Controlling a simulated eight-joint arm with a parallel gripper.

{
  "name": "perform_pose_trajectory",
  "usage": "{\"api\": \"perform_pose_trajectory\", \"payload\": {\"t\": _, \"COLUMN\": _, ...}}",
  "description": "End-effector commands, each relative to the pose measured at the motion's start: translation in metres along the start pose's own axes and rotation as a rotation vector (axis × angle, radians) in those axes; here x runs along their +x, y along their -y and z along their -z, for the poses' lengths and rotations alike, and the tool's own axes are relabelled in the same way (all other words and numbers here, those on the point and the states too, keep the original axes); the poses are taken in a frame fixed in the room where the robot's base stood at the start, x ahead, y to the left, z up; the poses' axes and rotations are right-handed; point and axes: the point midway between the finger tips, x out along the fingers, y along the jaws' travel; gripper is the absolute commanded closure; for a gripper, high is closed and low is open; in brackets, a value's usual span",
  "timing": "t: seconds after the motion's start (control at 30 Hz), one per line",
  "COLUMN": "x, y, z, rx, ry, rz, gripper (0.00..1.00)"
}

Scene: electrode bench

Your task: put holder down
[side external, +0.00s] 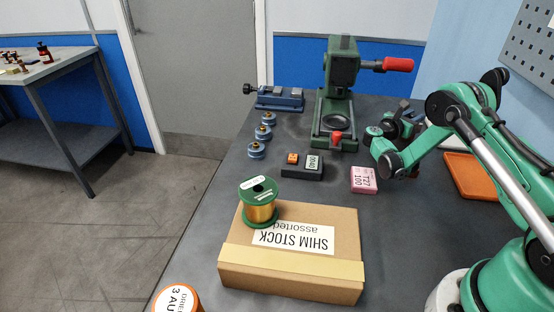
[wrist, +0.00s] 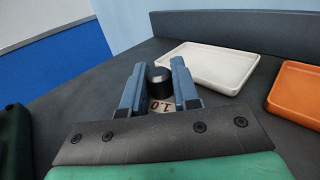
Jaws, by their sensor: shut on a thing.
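In the wrist view, my gripper (wrist: 157,68) has its two blue-grey fingers on either side of a dark, round-topped holder (wrist: 160,76). A pale label reading "1.0" shows at its near side. The gripper is shut on the holder, over the dark bench near the white tray (wrist: 215,58). I cannot tell whether the holder's underside touches the bench. In the side view my gripper (side external: 406,122) is right of the green press, partly behind my arm, and the holder is not clear there.
An orange tray (wrist: 300,88) lies right of the white one. The green press (side external: 338,95) has a red handle. A pink block (side external: 364,180), a dark block (side external: 302,166), several blue pieces (side external: 262,132), and a shim stock box (side external: 240,285) bearing a spool (side external: 260,212) are on the bench.

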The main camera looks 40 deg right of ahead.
Motion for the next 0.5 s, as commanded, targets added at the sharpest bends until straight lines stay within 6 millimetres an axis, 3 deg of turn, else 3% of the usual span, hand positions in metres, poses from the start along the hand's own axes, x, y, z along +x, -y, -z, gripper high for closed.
{"api": "perform_pose_trajectory", "payload": {"t": 0.33, "x": 0.0001, "y": 0.0001, "z": 0.003, "rx": -0.001, "ry": 0.001, "rz": 0.001, "gripper": 1.0}}
{"api": "perform_pose_trajectory", "payload": {"t": 0.37, "x": 0.0, "y": 0.0002, "z": 0.0034, "rx": 0.0, "ry": 0.0, "rz": 0.001, "gripper": 0.69}}
{"api": "perform_pose_trajectory", "payload": {"t": 0.4, "x": 0.0, "y": 0.0002, "z": 0.0032, "rx": 0.0, "ry": 0.0, "rz": 0.001, "gripper": 0.58}}
{"api": "perform_pose_trajectory", "payload": {"t": 0.47, "x": 0.0, "y": 0.0002, "z": 0.0031, "rx": 0.0, "ry": 0.0, "rz": 0.001, "gripper": 0.43}}
{"api": "perform_pose_trajectory", "payload": {"t": 0.5, "x": 0.0, "y": 0.0002, "z": 0.0031, "rx": 0.0, "ry": 0.0, "rz": 0.001, "gripper": 0.43}}
